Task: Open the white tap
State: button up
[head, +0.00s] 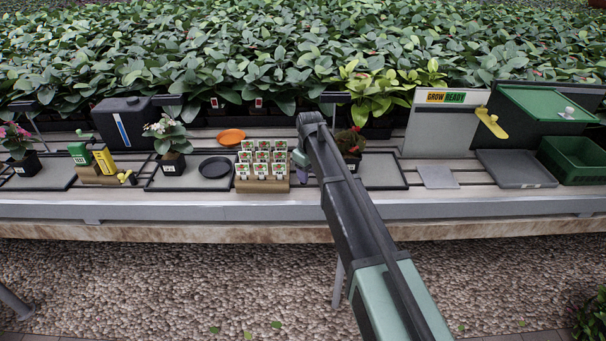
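A yellow lever-like piece (491,122) sticks out at the right edge of the pale "Grow Ready" panel (424,127). My arm reaches from the lower right up over the middle of the bench. My gripper (300,158) is near the seed packets and mostly hidden by the arm, so its fingers cannot be read.
Seed packets in a wooden stand (262,186), a black saucer (215,167), an orange dish (231,137) and potted plants occupy the bench. A green crate (580,160) and grey tray (515,169) are at right. Dense foliage (220,55) fills the back. The bench's front edge (150,211) is clear.

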jog(key=shift+w+d, duration=2.15)
jog(key=shift+w, duration=0.05)
jog(key=shift+s+a, duration=0.2)
jog(key=shift+a, duration=0.05)
notch_tip(320, 180, up, 7)
jog(key=p, duration=0.7)
